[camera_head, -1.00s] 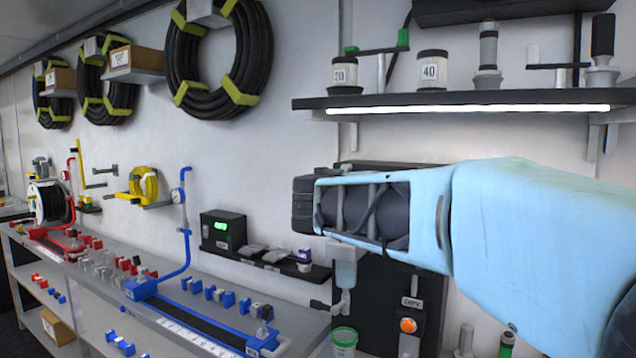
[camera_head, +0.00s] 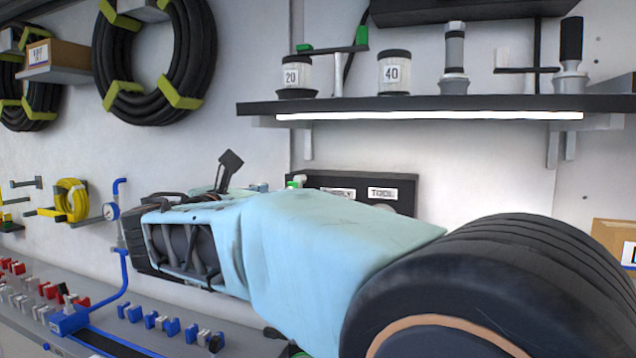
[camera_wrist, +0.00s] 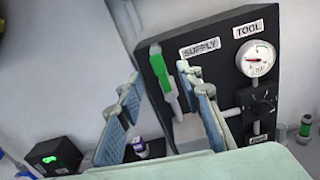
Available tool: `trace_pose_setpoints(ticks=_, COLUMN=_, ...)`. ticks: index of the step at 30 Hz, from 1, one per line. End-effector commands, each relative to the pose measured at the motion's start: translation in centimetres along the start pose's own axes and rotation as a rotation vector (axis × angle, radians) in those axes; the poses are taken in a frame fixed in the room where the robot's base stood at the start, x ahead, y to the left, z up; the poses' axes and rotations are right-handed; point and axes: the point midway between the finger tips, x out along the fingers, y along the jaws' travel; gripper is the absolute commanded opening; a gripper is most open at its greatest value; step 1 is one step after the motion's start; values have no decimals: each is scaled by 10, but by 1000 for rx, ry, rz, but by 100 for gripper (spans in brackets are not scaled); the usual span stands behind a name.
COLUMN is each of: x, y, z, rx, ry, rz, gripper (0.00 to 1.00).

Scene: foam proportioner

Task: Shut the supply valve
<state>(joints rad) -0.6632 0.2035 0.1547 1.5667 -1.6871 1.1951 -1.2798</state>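The supply valve has a green lever handle (camera_wrist: 160,72) on a pale stem, under the SUPPLY label (camera_wrist: 199,48) of a black panel (camera_wrist: 222,30). In the wrist view the handle stands near the panel's left edge. My gripper (camera_wrist: 158,80) is open, one finger to the left of the handle and the other to its right. The handle shows in the gap, and I see no grip on it. In the head view the panel (camera_head: 405,203) is mostly hidden behind my arm, and a small green part (camera_head: 297,181) shows at its left. My gripper's tip (camera_head: 229,168) shows left of the panel.
A round gauge (camera_wrist: 258,59) and a black knob (camera_wrist: 264,101) sit under the TOOL label (camera_wrist: 248,29). A lit shelf (camera_head: 430,107) with jars hangs above. A bench (camera_head: 30,335) runs along the wall.

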Motion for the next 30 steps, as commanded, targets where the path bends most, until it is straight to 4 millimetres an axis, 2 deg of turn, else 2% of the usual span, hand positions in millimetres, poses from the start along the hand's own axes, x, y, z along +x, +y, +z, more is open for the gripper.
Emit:
trace_pose_setpoints(ticks=4, x=-5, y=11, z=-3, rx=-72, ry=5, rz=14, gripper=33)
trace_pose_setpoints(ticks=7, x=1, y=12, z=-3, rx=-81, ry=6, rz=15, gripper=33)
trace_pose_setpoints(ticks=21, x=83, y=12, z=-2, rx=-78, ry=6, rz=14, gripper=33)
trace_pose_setpoints(ticks=25, x=96, y=13, z=-3, rx=-77, ry=6, rz=16, gripper=33)
trace_pose_setpoints(ticks=30, x=102, y=13, z=-4, rx=-77, ry=6, rz=16, gripper=33)
